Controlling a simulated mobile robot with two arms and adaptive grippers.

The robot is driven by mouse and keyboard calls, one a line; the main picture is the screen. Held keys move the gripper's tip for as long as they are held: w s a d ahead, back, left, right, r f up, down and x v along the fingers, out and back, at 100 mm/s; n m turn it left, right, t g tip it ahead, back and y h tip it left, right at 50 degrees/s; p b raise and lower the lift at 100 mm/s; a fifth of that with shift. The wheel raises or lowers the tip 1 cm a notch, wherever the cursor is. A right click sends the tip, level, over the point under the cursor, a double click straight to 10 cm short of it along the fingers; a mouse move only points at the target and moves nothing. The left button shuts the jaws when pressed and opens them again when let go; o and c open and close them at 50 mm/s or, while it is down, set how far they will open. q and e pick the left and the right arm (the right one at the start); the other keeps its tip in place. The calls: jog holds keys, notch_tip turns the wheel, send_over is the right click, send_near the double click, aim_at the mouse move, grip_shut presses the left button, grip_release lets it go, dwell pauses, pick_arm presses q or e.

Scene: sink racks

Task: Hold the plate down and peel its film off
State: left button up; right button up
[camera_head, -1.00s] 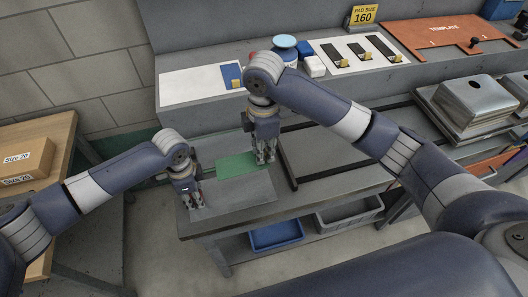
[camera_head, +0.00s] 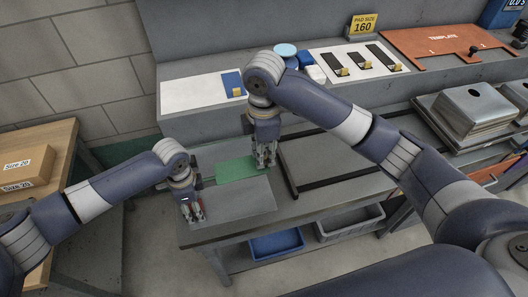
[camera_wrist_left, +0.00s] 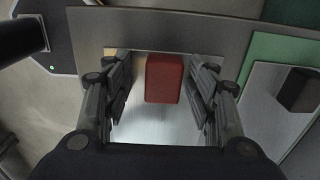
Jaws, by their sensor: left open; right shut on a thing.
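The grey metal plate (camera_head: 235,204) lies flat on the workbench. A green film (camera_head: 234,170) shows at its far side, and green also shows in the left wrist view (camera_wrist_left: 272,48). My right gripper (camera_head: 265,164) points down at the film's right end and is shut on it; the fingertips hide the grip. My left gripper (camera_head: 194,213) is low over the plate's left part, open. In the left wrist view its two fingers (camera_wrist_left: 160,95) stand apart with a red block (camera_wrist_left: 164,78) between them. I cannot tell whether the block touches the plate.
A black frame bar (camera_head: 291,180) lies right of the plate. Bins (camera_head: 276,244) sit below the bench; boxes (camera_head: 25,164) stand at left.

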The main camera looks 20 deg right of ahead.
pick_arm(q)
jog(key=shift+w, duration=0.1)
notch_tip(320, 180, up, 12)
dwell(0.5)
